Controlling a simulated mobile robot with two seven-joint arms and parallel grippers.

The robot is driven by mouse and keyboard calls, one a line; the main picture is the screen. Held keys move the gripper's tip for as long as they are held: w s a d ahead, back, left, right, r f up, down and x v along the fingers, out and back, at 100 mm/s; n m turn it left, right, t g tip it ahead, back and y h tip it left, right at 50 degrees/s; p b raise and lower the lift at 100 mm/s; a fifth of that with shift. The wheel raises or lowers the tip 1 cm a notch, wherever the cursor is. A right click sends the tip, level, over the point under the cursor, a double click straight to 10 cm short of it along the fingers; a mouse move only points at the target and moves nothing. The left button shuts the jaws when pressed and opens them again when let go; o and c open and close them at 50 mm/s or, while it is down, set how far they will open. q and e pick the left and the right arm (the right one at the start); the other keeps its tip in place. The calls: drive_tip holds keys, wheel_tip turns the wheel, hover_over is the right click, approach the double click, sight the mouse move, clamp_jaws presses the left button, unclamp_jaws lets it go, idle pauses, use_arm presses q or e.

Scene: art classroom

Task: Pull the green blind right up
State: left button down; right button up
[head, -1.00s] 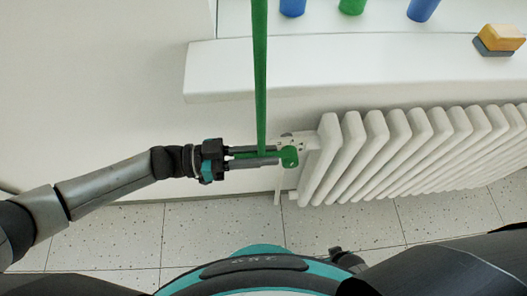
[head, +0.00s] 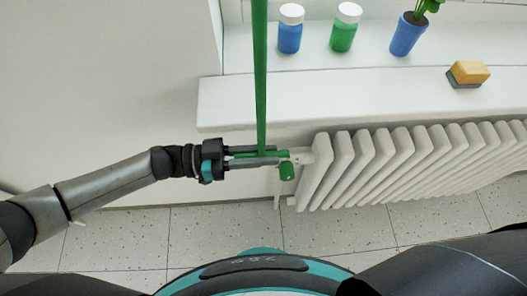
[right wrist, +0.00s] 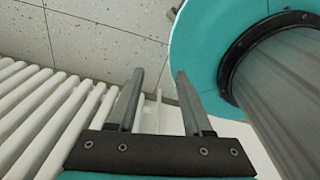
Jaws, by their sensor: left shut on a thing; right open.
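A green strap (head: 260,75), the pull of the blind, runs down from the top edge of the head view to my left gripper (head: 262,158). My left gripper is shut on the strap's lower part, in front of the wall beside the radiator. A green end piece (head: 287,172) hangs just past the fingertips. The blind itself is out of view above. My right gripper (right wrist: 158,80) is open and empty in the right wrist view, pointing down toward the radiator and floor. It does not show in the head view.
A white radiator (head: 365,160) stands right of my left gripper, below a white window sill (head: 370,95). On the sill are a blue jar (head: 289,36), a green jar (head: 342,34), a blue pot with a plant (head: 408,34) and a yellow sponge (head: 469,72).

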use_arm(q)
drive_tip(key=shift+w+r+p, duration=0.2)
drive_tip(key=shift+r+p, duration=0.25)
drive_tip(key=shift+r, duration=0.4)
drive_tip(key=c, duration=0.9)
unclamp_jaws()
drive_tip(key=shift+f, duration=0.1)
drive_tip(key=shift+c, duration=0.2)
drive_tip(key=shift+o, duration=0.7)
drive_tip(key=shift+s, duration=0.1)
drive_tip(key=a+b, duration=0.1)
drive_tip(key=a, duration=1.4)
drive_tip(key=shift+a, duration=0.2)
